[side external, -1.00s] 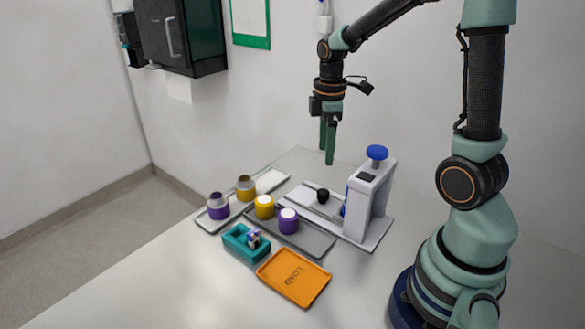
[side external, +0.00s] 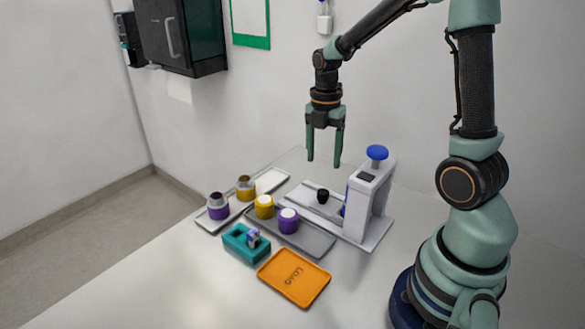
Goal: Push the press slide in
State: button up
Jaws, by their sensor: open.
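The press (side external: 371,200) is a white-grey upright block with a blue knob (side external: 377,152) on top, standing on a flat base plate. Its slide (side external: 309,201) is a pale flat piece with a small black knob (side external: 322,196), and it extends out to the left of the press body. My gripper (side external: 324,164) is open and empty, with its two green fingers pointing down. It hangs in the air above the slide's black knob and touches nothing. The inner end of the slide is hidden by the press body.
A grey tray (side external: 318,241) holds a yellow jar (side external: 264,206) and a purple jar (side external: 289,220). A pale tray (side external: 272,180) behind it holds two more. A teal block (side external: 238,250) and an orange LOAD tray (side external: 292,278) lie in front. The table's front left is clear.

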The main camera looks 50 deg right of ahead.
aim_at(323, 191)
jog(key=f, duration=1)
jog(key=shift+s+f, duration=0.1)
jog(key=shift+s, duration=0.15)
grip_shut()
dwell(1.0)
